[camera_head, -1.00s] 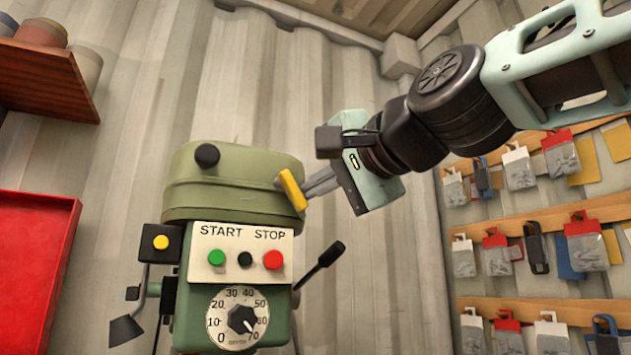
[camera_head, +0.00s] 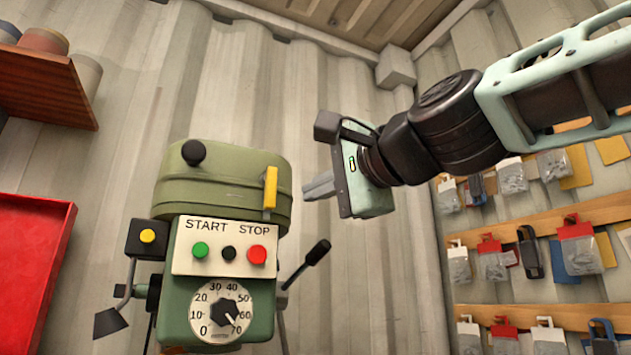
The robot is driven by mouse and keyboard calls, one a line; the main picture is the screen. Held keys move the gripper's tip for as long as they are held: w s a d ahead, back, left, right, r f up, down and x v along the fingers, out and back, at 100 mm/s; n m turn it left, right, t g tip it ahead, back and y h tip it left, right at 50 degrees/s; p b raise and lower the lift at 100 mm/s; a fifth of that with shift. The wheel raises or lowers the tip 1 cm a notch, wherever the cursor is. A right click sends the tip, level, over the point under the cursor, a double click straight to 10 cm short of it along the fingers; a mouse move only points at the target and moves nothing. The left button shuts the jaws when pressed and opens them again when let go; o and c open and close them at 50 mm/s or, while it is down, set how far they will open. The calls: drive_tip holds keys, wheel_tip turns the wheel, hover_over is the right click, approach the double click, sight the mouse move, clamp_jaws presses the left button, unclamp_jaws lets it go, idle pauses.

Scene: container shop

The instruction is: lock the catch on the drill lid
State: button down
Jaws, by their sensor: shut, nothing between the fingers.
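The green drill lid (camera_head: 222,190) sits closed on top of the drill head (camera_head: 190,318), with a black knob (camera_head: 194,152) on it. The yellow catch (camera_head: 270,187) is at the right side of the lid's front and stands upright, its lower end near the lid's bottom edge. My gripper (camera_head: 306,190) is to the right of the catch, apart from it, with its fingers together and pointing left toward the lid. Nothing is held. The catch's fastening behind the yellow lever cannot be seen.
A panel with green, black and red buttons (camera_head: 225,247) and a dial (camera_head: 222,312) is below the lid. A black-handled lever (camera_head: 318,252) sticks out right, below my gripper. A red tray (camera_head: 30,265) and wooden shelf (camera_head: 45,85) are left. Hanging packets (camera_head: 578,245) line the right wall.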

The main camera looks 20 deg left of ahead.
drive_tip(key=w+b+v, duration=0.1)
drive_tip(key=b+v, duration=0.4)
drive_tip(key=v, duration=0.5)
drive_tip(key=shift+d, duration=0.3)
drive_tip(key=d+f+n+g+h, duration=0.2)
drive_tip(key=f+n+h, duration=0.15)
drive_tip(key=f, duration=1.35)
drive_tip(key=d+f+n+g+h, duration=0.2)
drive_tip(key=d+f+h, duration=0.15)
drive_tip(key=f, duration=1.35)
drive_tip(key=s+d+f+n+g+h, duration=0.1)
drive_tip(key=s+d+f+n+h, duration=0.1)
drive_tip(key=s+d+f, duration=0.2)
drive_tip(key=s+d+f+n+g+h, duration=0.1)
drive_tip(key=s+d+f+n+h, duration=0.1)
drive_tip(key=d+f, duration=0.6)
drive_tip(key=s+d+f+n+g+h, duration=0.2)
drive_tip(key=s+d+f+h, duration=0.2)
drive_tip(key=f, duration=0.8)
drive_tip(key=s+d, duration=0.2)
drive_tip(key=shift+s, duration=0.35)
